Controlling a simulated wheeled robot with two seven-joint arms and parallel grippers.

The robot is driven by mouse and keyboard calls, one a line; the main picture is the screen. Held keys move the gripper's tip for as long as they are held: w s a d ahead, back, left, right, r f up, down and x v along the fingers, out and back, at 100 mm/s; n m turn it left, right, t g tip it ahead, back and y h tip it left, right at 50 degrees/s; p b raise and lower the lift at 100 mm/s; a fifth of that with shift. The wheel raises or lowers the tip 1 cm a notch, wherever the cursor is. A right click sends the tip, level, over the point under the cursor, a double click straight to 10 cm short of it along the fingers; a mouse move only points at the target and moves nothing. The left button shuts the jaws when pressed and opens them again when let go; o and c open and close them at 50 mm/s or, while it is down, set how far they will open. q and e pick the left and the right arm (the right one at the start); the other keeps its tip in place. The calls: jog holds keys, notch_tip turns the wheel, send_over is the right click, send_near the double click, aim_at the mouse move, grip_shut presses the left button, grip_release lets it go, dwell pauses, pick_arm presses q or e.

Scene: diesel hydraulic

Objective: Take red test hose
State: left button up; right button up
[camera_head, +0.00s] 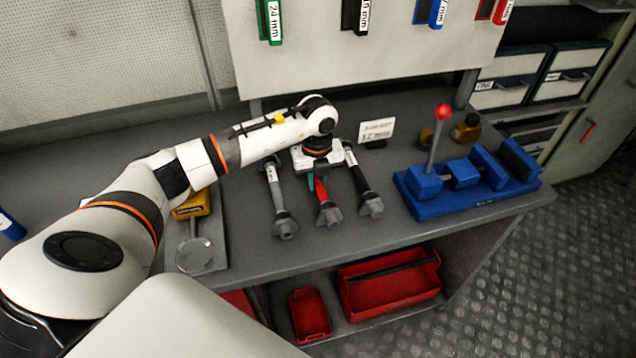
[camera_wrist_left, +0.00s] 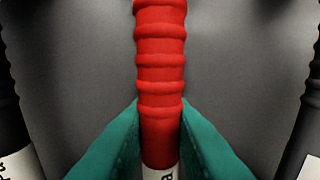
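The red test hose (camera_head: 322,191) lies on the grey workbench between two other hoses, a grey one (camera_head: 275,190) to its left and a black one (camera_head: 358,180) to its right. It has a dark metal fitting at its near end. In the left wrist view its ribbed red body (camera_wrist_left: 160,60) runs up the middle. My left gripper (camera_head: 318,182) is over the hose, with its teal fingers (camera_wrist_left: 160,125) against both sides of it and no gap showing. The hose still appears to lie on the bench. My right gripper is not in view.
A blue holder (camera_head: 450,205) with a red-knobbed lever stands at the bench's right. A small white sign (camera_head: 377,130) stands behind the hoses. A yellow tool (camera_head: 192,204) lies left. Red bins (camera_head: 310,315) sit on the shelf below. The bench front is clear.

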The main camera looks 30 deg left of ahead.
pick_arm(q)
jog(key=shift+r+p, duration=3.2)
jog(key=shift+r, duration=1.3)
grip_shut()
